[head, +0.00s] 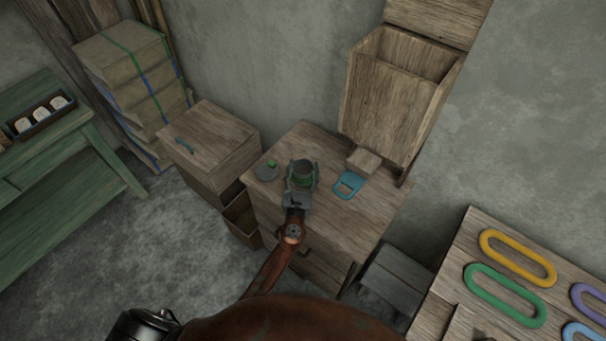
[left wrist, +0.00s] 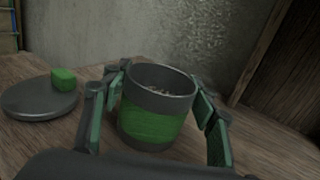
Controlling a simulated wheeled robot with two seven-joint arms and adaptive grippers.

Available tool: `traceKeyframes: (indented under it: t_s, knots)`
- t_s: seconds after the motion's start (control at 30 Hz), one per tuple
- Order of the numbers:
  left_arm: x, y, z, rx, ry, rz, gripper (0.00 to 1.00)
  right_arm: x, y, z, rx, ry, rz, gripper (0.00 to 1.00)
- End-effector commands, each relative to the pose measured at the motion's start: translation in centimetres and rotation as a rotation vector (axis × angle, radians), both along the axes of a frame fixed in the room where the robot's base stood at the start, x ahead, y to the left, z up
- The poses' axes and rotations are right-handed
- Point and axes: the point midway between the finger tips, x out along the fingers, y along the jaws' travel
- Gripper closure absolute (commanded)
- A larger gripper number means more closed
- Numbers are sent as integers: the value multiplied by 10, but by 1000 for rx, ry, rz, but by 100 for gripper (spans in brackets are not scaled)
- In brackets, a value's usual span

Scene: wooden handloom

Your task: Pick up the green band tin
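The green band tin (head: 303,169) is a dark grey, lidless cup with a wide green band, upright on the wooden cabinet top. In the left wrist view the tin (left wrist: 152,115) shows something pale inside. My left gripper (head: 302,178) is open, with its green-padded fingers on either side of the tin. The gripper (left wrist: 160,105) seems to leave narrow gaps beside the tin; contact is hard to tell. A round grey lid with a green knob (head: 267,170) lies left of the tin, and also shows in the left wrist view (left wrist: 42,98). My right gripper is out of view.
A blue tag-like piece (head: 347,185) lies right of the tin. A small wooden block (head: 364,160) and a tall wall-mounted wooden box (head: 395,105) are behind it. A lower wooden chest (head: 212,145) stands left. Coloured rings (head: 517,257) lie on a bench at right.

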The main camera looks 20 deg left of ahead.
Motion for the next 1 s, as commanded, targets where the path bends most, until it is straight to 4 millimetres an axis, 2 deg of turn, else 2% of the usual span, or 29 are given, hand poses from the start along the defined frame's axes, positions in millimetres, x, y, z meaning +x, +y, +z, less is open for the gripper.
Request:
traceKeyframes:
  t_s: [0.07, 0.43, 0.77, 0.87, 1.0]
  knots:
    - [0, 0, 0, 0, 0, 0, 53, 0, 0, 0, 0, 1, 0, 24]
    - [0, 0, 0, 0, 0, 0, 78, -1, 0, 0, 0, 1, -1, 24]
    - [0, 0, 5, -1, -1, 0, 78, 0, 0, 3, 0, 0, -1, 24]
    - [0, 0, 15, -2, -2, 1, 78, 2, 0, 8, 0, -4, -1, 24]
    - [0, 0, 38, -3, -5, 2, 78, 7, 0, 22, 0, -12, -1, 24]
